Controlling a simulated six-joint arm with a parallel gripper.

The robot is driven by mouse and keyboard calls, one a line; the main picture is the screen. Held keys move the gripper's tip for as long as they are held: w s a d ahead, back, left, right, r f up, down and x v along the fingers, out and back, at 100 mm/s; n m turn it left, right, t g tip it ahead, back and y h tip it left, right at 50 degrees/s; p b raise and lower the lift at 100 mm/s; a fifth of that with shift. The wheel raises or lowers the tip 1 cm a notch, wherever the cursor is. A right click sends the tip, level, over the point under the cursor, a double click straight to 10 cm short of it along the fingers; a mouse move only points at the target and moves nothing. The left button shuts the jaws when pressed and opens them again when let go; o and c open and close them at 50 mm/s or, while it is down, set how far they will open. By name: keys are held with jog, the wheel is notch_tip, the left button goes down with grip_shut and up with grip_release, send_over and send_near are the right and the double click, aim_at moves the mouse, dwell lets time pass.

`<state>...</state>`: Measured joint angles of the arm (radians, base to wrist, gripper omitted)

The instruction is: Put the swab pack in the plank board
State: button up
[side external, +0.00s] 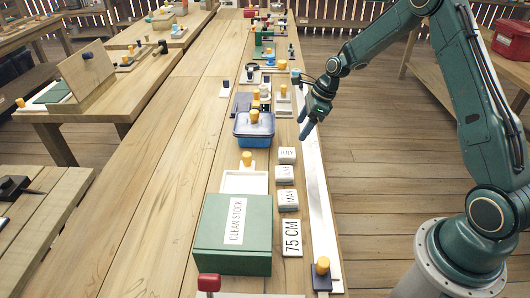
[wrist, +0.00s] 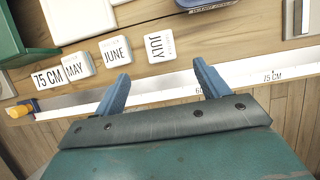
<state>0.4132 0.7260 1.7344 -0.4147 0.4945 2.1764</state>
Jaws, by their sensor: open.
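I cannot tell which is the swab pack. No piece is clearly marked as the plank board; a long pale measuring strip (side external: 317,190) runs along the bench's right edge. My gripper (side external: 304,132) is open and empty above this strip, beyond the JULY pack. Its blue fingers (wrist: 160,82) are wide apart.
A green CLEAN STOCK box (side external: 208,257) stands at the near end, beside a 75 CM card (side external: 292,238). A white tray (side external: 234,183) and a blue-lidded bin (side external: 254,128) stand left of the packs. A yellow-knobbed stop (side external: 322,269) sits on the strip. The bench's left side is clear.

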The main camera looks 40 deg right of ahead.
jog(key=shift+r, duration=0.1)
dwell(0.5)
jog(key=s+a+r+n+h, duration=0.1)
jog(key=s+a+r+n, duration=0.3)
jog(key=s+r+n, duration=0.4)
jog(key=s+a+r+n+h, duration=0.1)
jog(key=s+a+r+n, duration=0.35)
jog(key=r, duration=0.65)
jog(key=s+a+r+n+t, duration=0.1)
jog(key=s+r+n, duration=0.1)
jog(key=s+n, duration=0.5)
jog(key=s+a+r+n+t+h, duration=0.1)
jog(key=s+a+r+n, duration=0.1)
jog(key=s+n, duration=0.5)
jog(key=s, duration=0.6)
jog(key=shift+r, duration=0.15)
